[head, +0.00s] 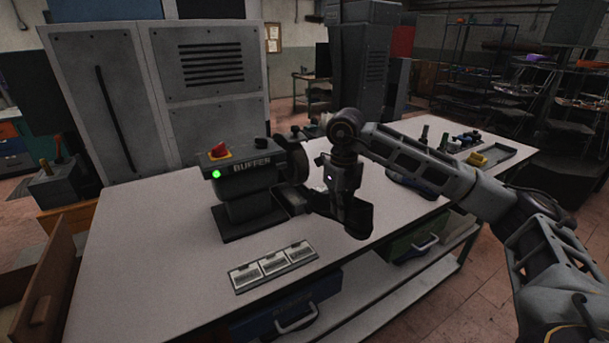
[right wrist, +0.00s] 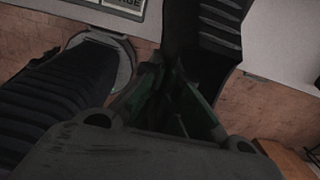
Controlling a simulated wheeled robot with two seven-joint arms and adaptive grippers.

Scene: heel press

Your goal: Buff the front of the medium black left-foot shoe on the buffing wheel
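The grey buffer (head: 248,180) stands on the white table, with a red knob on top and a green light lit. Its dark buffing wheel (head: 294,165) is at its right side. My right gripper (head: 340,195) points down just right of the wheel and is shut on a black shoe (head: 358,217), held above the table. The shoe is partly hidden by the gripper; I cannot tell whether it touches the wheel. In the right wrist view the dark ribbed shoe (right wrist: 205,45) lies beyond the fingers. My left gripper is out of view.
Three label plates (head: 272,265) lie near the front edge of the white table (head: 150,270). Drawers with handles sit below. A tray (head: 512,153) with a yellow item (head: 477,159) is at the right. A grey cabinet (head: 150,90) stands behind. The front left tabletop is clear.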

